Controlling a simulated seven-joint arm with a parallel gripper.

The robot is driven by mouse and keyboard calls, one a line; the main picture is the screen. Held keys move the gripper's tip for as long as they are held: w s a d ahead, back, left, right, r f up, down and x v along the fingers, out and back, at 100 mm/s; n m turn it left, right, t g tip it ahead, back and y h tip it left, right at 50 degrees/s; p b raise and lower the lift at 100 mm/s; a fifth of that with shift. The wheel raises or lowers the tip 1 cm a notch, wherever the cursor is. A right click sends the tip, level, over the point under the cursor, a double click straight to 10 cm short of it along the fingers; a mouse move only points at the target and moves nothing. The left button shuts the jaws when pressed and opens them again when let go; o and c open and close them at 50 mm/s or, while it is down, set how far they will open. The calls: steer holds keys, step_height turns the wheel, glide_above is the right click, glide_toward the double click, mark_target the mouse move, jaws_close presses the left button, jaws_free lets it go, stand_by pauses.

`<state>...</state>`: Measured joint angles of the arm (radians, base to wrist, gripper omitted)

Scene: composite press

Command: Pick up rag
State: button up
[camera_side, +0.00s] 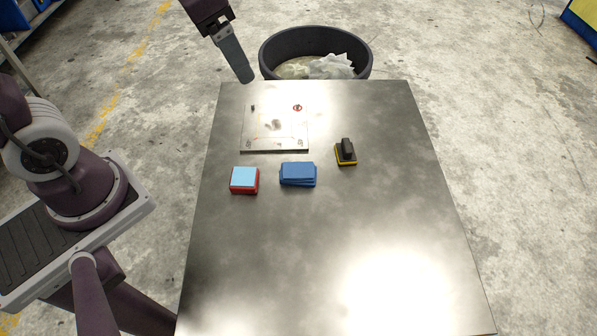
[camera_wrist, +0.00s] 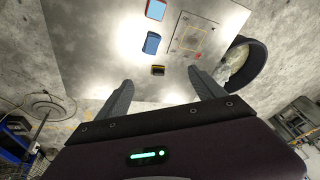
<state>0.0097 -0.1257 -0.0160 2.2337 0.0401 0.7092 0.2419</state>
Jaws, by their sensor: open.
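A stack of blue folded cloths (camera_side: 298,174), which look like rags, lies on the metal table, left of its middle line. It also shows in the wrist view (camera_wrist: 151,43). To its left is a light blue pad or cloth (camera_side: 244,177) on a red base, also in the wrist view (camera_wrist: 156,9). I cannot tell for certain which is the rag. My gripper (camera_side: 247,76) hangs above the table's far left corner, apart from both. In the wrist view my gripper (camera_wrist: 160,77) has its two fingers wide apart with nothing between them.
A flat square plate (camera_side: 262,135) with small marks lies behind the cloths. A black-handled block on a yellow base (camera_side: 345,152) stands right of the stack. A round dark bin (camera_side: 365,68) with crumpled white material stands beyond the table. The near half of the table (camera_side: 300,240) is clear.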

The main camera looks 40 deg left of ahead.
steer(key=w+f+m+g, duration=0.2)
steer(key=w+f+m, duration=0.1)
steer(key=w+f, duration=0.65)
steer(key=m+g, duration=0.1)
steer(key=m, duration=0.2)
glide_above(299, 169)
step_height(299, 169, down, 18)
steer(key=shift+g, duration=0.4)
step_height(299, 169, down, 12)
steer(key=c, duration=1.5)
